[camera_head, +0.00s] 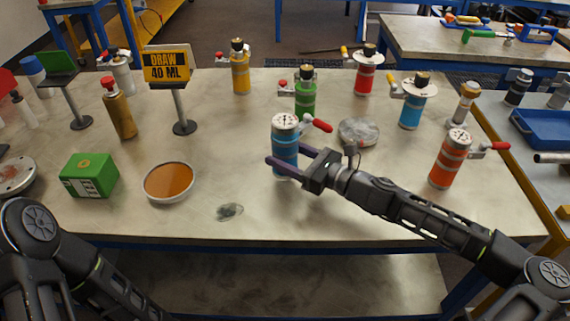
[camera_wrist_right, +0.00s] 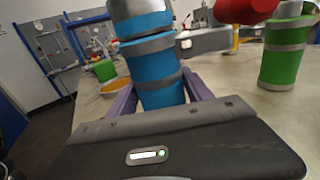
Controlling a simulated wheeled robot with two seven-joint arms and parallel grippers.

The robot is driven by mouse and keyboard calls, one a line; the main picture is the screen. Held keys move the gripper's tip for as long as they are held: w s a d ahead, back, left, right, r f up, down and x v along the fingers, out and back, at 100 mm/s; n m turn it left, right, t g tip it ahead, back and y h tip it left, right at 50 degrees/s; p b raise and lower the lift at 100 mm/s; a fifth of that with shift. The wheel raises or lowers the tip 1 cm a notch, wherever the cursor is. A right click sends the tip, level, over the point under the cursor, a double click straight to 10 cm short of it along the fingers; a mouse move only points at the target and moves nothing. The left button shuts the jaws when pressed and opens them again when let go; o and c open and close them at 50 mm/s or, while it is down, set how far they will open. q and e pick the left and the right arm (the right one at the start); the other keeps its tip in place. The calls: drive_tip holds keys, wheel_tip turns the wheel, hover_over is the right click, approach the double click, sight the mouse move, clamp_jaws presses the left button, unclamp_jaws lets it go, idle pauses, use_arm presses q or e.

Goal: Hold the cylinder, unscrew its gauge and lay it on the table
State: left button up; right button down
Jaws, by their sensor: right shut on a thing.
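A blue cylinder (camera_head: 285,152) with grey bands stands upright on the table near its middle. A round white-faced gauge (camera_head: 285,121) sits on its top, and a valve with a red handle (camera_head: 318,124) sticks out to the right. My right gripper (camera_head: 287,160) has its two purple fingers on either side of the cylinder's body and is shut on it. In the right wrist view the blue cylinder (camera_wrist_right: 160,72) stands between the fingers; its gauge is out of that picture. My left arm shows at the lower left, but its gripper is out of view.
An orange cylinder with a gauge (camera_head: 449,160) stands right, a green cylinder (camera_head: 305,95) close behind, and another blue cylinder (camera_head: 412,105) back right. A round grey disc (camera_head: 358,131) lies nearby. An orange dish (camera_head: 168,182) and green box (camera_head: 90,176) lie left. The front table (camera_head: 330,215) has bare room.

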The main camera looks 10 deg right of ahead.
drive_tip(key=shift+f, duration=1.65)
drive_tip(key=shift+c, duration=2.2)
unclamp_jaws()
drive_tip(key=shift+f, duration=0.1)
drive_tip(key=v, duration=1.2)
drive_tip(key=shift+s, duration=0.1)
